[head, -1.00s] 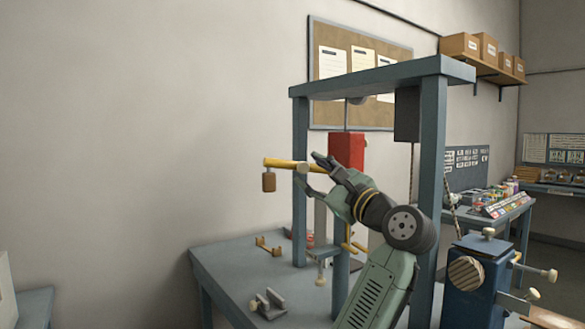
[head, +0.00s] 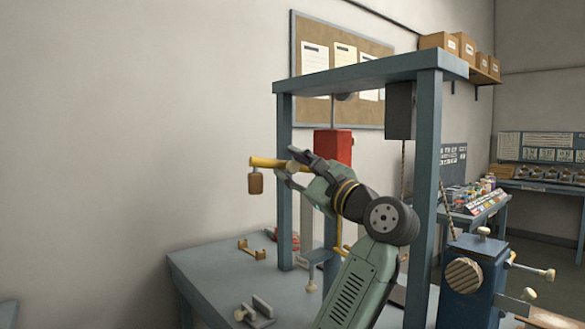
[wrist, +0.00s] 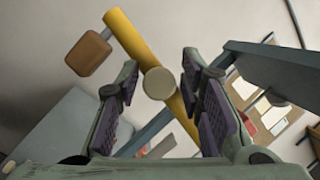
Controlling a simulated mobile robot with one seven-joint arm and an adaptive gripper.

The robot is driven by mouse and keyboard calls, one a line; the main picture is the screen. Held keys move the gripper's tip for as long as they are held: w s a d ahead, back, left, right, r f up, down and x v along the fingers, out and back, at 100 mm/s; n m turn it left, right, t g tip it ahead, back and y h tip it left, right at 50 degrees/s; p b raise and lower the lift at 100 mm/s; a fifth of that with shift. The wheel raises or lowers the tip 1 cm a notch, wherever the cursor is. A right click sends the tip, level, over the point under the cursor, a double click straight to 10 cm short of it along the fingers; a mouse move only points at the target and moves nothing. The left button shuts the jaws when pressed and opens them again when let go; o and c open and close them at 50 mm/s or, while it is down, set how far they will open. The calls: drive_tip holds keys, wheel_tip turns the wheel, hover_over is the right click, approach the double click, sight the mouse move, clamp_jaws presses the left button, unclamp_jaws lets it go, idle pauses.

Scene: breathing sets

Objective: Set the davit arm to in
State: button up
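The davit arm is a yellow bar (head: 268,162) reaching out to the left of the blue-grey frame, with a brown wooden block (head: 255,183) hanging at its outer end. A red block (head: 332,147) stands behind my gripper at the bar's other side. My gripper (head: 289,164) is at the bar, its fingers spread. In the wrist view the yellow bar (wrist: 128,36) runs diagonally between the two open fingers (wrist: 165,95), with a round pale knob (wrist: 159,83) on it between them. I cannot tell whether a finger touches it.
The blue-grey frame (head: 425,170) stands on the table (head: 205,268), its right post close to my arm. A blue box with knobs (head: 470,285) stands at the right.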

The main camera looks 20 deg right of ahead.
drive_tip(key=shift+f, duration=0.1)
clamp_jaws()
drive_tip(key=shift+a+f, duration=0.1)
drive_tip(key=shift+a, duration=0.05)
idle(0.3)
